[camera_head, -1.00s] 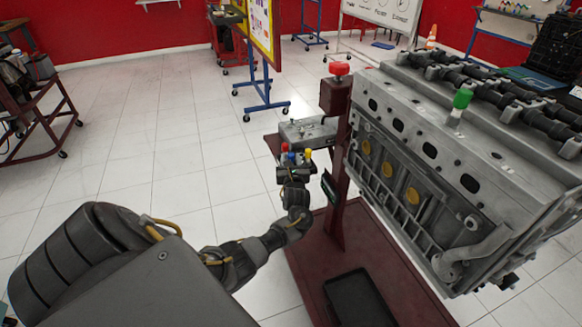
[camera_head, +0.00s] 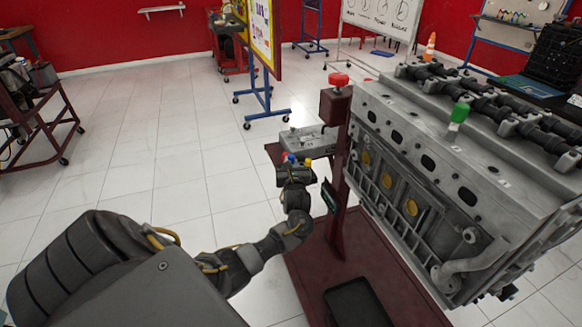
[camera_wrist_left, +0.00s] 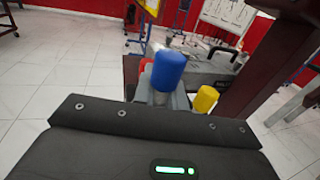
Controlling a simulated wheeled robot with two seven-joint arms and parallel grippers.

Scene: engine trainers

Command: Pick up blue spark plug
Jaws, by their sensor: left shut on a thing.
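The blue spark plug (camera_wrist_left: 168,72) stands upright between the jaws of my left gripper in the left wrist view, its blue cap near the middle. In the head view its small blue top (camera_head: 290,157) shows at my left gripper (camera_head: 297,170), which is shut on it. A yellow spark plug (camera_wrist_left: 205,99) is just right of it in the wrist view, and its yellow top also shows in the head view (camera_head: 308,162). A red spark plug (camera_wrist_left: 148,63) is partly hidden behind the blue one. My right gripper is not in view.
A dark red stand post (camera_head: 340,165) and the large engine block (camera_head: 440,150) stand close to the right. A green-topped plug (camera_head: 459,114) is on the engine.

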